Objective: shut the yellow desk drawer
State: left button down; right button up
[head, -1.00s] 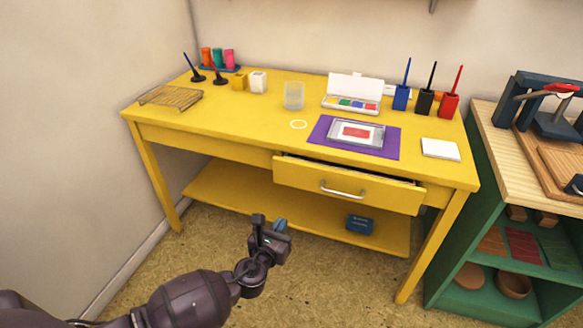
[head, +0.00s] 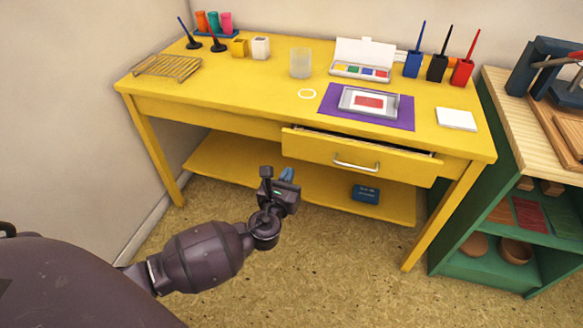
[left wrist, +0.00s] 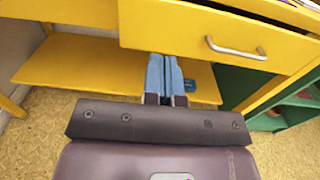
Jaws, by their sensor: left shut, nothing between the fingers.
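The yellow desk drawer (head: 350,158) is pulled partly out of the yellow desk (head: 225,88), with a dark gap along its top edge. Its silver handle (head: 357,163) is on the drawer front. In the left wrist view the drawer front (left wrist: 185,32) and handle (left wrist: 236,48) show at the top. My left gripper (head: 286,176) is in front of and below the drawer's left end. Its blue fingers (left wrist: 165,72) are shut, with nothing between them, and look apart from the handle. My right gripper is not in view.
A purple mat (head: 398,115) with an inkpad lies on the desk above the drawer. A blue box (head: 366,194) sits on the low shelf (head: 225,160). A green cabinet (head: 480,240) stands close to the right. The floor in front is clear.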

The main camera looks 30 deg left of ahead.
aim_at(304, 140)
pick_arm(q)
jog(key=b+x, duration=0.1)
jog(key=x, duration=0.6)
jog(key=b+x, duration=0.1)
jog(key=x, duration=0.3)
jog(key=shift+w+a+f+b, duration=0.15)
jog(key=shift+w+f+b, duration=0.1)
jog(key=shift+w+b, duration=0.05)
jog(key=shift+w+a+r, duration=0.1)
jog(key=shift+w+r, duration=0.05)
jog(key=shift+w, duration=0.2)
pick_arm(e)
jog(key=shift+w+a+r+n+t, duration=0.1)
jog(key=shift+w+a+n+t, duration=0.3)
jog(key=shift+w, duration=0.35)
